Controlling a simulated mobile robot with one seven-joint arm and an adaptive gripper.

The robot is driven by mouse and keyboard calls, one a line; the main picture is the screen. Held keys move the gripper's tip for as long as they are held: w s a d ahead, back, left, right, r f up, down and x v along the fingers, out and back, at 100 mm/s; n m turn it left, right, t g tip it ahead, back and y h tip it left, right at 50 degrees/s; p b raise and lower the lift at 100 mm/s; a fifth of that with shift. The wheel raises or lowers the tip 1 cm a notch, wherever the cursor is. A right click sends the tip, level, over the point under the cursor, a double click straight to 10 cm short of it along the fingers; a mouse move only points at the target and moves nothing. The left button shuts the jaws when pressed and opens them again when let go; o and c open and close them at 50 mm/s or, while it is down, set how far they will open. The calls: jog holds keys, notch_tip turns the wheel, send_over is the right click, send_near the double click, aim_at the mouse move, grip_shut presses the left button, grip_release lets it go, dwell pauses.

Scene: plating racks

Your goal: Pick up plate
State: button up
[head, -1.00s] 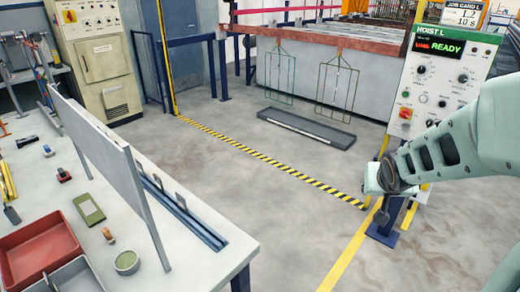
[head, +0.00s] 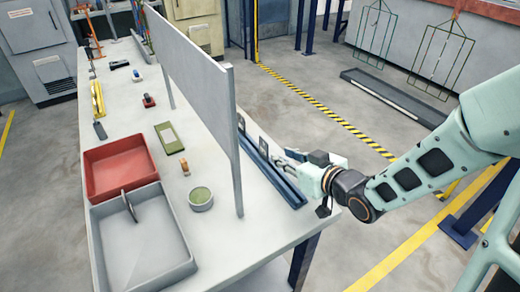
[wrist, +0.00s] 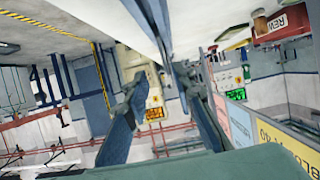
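Small thin grey plates stand upright in a blue slotted rail (head: 270,172) along the table's right edge. One plate (head: 241,124) is farther back and another plate (head: 263,146) is nearer my gripper. My gripper (head: 282,158) is at the right side of the rail, pointing left, close to the nearer plate; I cannot tell whether it touches. In the wrist view my gripper's two fingers (wrist: 163,80) are spread apart with a gap between them, and I see nothing clearly held. Any plate behind the fingers is hidden.
A tall grey panel (head: 190,75) stands on the table left of the rail. A red tray (head: 120,168), a grey tray (head: 145,240), a green-filled round tin (head: 201,199) and a green pad (head: 169,138) lie beyond it. Wire racks (head: 440,55) hang at the back right.

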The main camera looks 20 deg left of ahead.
aim_at(264, 148)
jog(key=x, duration=0.5)
jog(key=shift+a+b, duration=0.25)
jog(key=shift+b, duration=0.05)
jog(key=shift+x, duration=2.7)
jog(key=shift+s+f, duration=0.1)
jog(key=shift+s, duration=0.15)
grip_shut()
